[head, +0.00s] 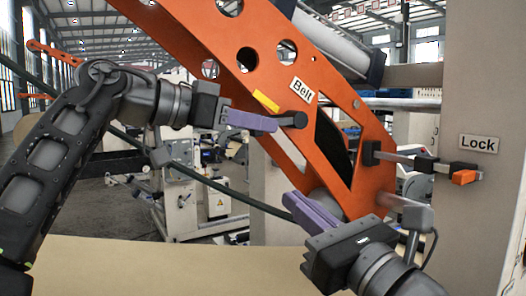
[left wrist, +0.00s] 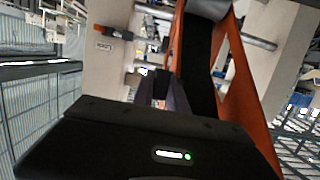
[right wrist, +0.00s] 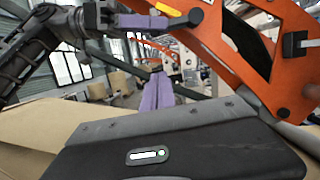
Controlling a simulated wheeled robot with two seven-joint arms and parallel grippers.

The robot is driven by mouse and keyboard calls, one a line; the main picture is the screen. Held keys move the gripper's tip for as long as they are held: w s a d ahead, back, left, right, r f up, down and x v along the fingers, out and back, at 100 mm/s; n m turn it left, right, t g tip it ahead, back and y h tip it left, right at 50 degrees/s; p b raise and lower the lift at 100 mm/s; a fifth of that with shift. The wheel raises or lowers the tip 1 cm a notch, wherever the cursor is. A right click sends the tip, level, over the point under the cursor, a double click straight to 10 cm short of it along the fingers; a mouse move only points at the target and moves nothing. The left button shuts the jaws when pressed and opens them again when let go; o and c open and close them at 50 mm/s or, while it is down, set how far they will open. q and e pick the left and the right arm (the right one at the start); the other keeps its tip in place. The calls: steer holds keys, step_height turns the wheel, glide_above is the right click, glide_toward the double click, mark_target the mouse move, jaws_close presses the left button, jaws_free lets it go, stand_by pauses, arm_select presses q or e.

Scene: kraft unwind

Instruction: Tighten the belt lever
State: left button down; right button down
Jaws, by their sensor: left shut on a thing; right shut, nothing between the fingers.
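The orange side frame (head: 240,45) carries a white Belt label (head: 302,90). Below the label is the black belt lever (head: 299,119), with its rounded end showing. My left gripper (head: 272,123) has purple fingers shut on the lever's left part, which they hide. The left wrist view shows these fingers (left wrist: 172,97) close together beside a black part. A yellow strip (head: 265,100) lies just above the fingers. My right gripper (head: 292,202) is shut and empty, lower down in front of the frame. Its fingers (right wrist: 156,92) point away in the right wrist view, clear of the lever.
A second lever with an orange end (head: 464,177) sits by the Lock label (head: 479,143) on the beige column (head: 478,85). A grey roll (head: 325,205) is behind my right fingers. A brown surface (head: 150,268) spreads below. Machines stand behind.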

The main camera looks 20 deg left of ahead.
steer(key=w+a+r, duration=0.6)
steer(key=a, duration=0.1)
steer(key=shift+a+r, duration=0.25)
steer(key=shift+a, duration=0.1)
stand_by(0.9)
steer(key=shift+s, duration=0.1)
